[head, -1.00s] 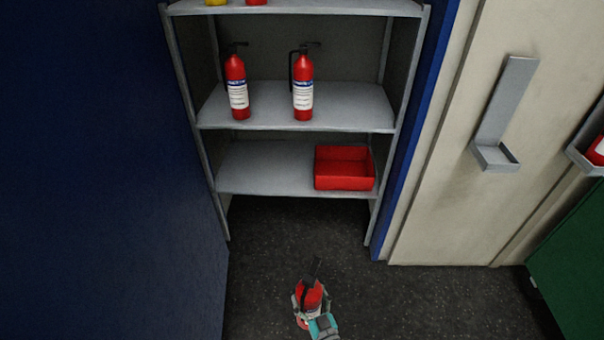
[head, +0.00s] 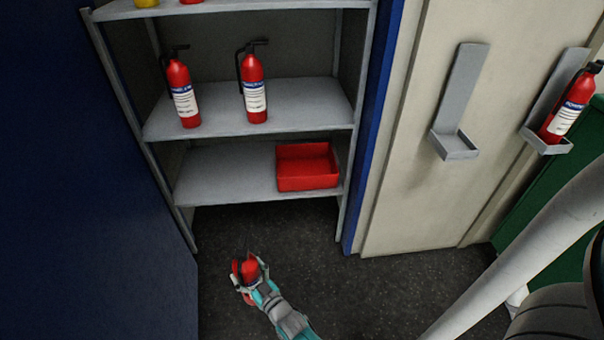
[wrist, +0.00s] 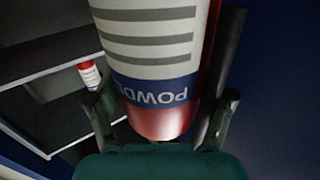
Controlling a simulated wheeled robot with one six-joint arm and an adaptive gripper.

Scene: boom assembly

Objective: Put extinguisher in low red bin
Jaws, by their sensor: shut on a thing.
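My gripper (head: 250,277) is shut on a red extinguisher (head: 245,266) and holds it in front of the shelf, at the bottom of the head view. In the wrist view the held extinguisher (wrist: 150,60) fills the middle, its white and blue label upside down, with gripper fingers (wrist: 165,115) on both sides. The low red bin (head: 307,182) is an open box on the right side of the lower shelf (head: 222,180). It looks empty. The held extinguisher is apart from the bin, to its lower left in the head view.
Two extinguishers (head: 182,95) (head: 253,88) stand on the shelf above the bin. A wall bracket (head: 457,110) is empty, and another extinguisher (head: 568,105) sits in a bracket at the right. A dark blue panel (head: 80,200) rises close on the left. The lower shelf's left part is clear.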

